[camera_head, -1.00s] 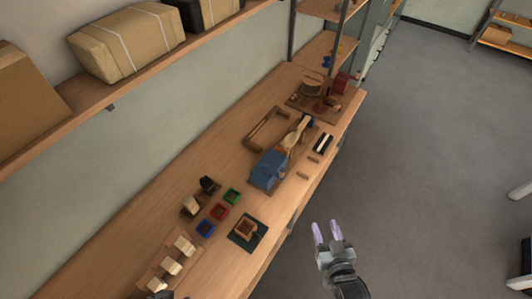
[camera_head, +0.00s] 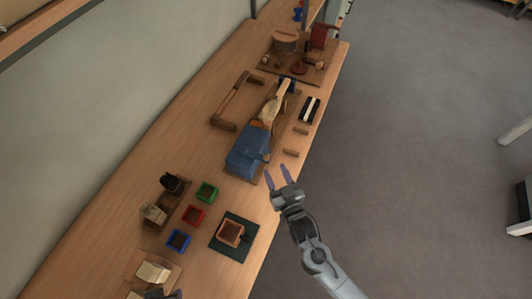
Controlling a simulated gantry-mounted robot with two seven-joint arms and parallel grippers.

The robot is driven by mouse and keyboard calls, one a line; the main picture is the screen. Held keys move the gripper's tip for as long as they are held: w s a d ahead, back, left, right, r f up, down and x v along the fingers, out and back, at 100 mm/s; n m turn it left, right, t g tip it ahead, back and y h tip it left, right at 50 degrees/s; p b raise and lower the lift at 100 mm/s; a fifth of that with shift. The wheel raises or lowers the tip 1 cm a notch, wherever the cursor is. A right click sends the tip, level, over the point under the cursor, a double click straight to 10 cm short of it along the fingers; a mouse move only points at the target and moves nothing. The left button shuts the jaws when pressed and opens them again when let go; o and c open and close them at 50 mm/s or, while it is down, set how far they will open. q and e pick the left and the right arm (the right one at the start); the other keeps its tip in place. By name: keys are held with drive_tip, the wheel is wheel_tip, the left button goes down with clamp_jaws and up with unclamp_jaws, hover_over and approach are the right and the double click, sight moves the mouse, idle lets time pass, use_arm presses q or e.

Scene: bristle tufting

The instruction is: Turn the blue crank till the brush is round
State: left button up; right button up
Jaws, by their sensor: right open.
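My right gripper (camera_head: 280,176) is open and empty, its two fingers apart, at the table's front edge beside the blue block-like part (camera_head: 246,153). I cannot tell whether it touches anything. A pale wooden brush-like piece (camera_head: 271,108) lies against the blue part, on a wooden base. I cannot make out which is the crank, nor the brush's shape. A dark piece (camera_head: 158,293) at the bottom edge may be my left gripper; its fingers are not clear.
A wooden board with a round drum (camera_head: 284,41) and red parts (camera_head: 322,36) stands at the back. Green (camera_head: 206,191), red (camera_head: 193,216) and blue (camera_head: 179,240) trays and a green mat (camera_head: 219,242) lie in front.

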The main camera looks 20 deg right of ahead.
sight(268, 156)
drive_tip(key=w, duration=0.8)
drive_tip(key=shift+w, duration=0.35)
drive_tip(key=shift+c, duration=0.2)
clamp_jaws()
